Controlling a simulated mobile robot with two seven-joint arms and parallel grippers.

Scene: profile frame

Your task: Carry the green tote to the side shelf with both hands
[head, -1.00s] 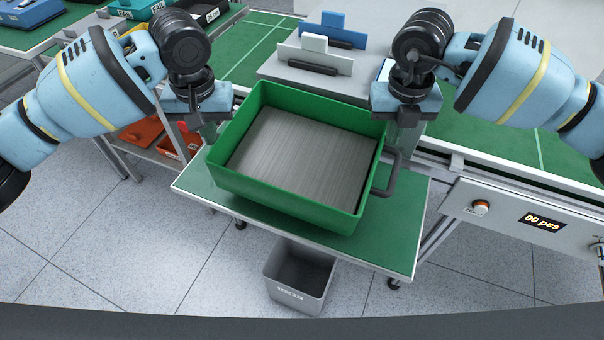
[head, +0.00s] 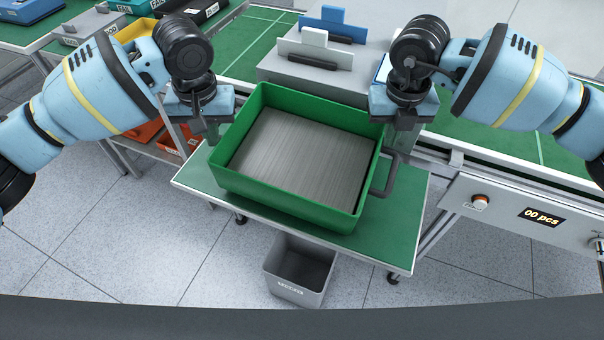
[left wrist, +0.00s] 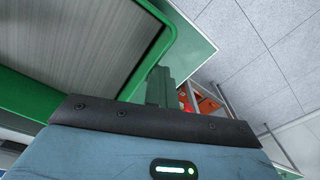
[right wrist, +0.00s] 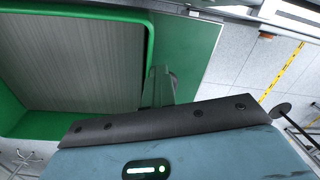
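The green tote (head: 290,212) sits on a small green-topped table (head: 385,240); its inside shows a flat grey striped surface. A dark handle (head: 388,178) sticks out from its right side. My left gripper (head: 209,132) is at the tote's left wall, and my right gripper (head: 402,140) is at its right wall near the handle. The tote's wall shows beside the fingers in the left wrist view (left wrist: 150,60) and the right wrist view (right wrist: 151,40). The finger gap and any contact with the handles are unclear in both wrist views.
A rack (head: 170,146) with orange bins stands left of the table; I cannot tell whether it is the side shelf. A green conveyor (head: 500,145) runs behind and right, with a control panel (head: 520,215). A grey bin (head: 300,270) stands on the floor below.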

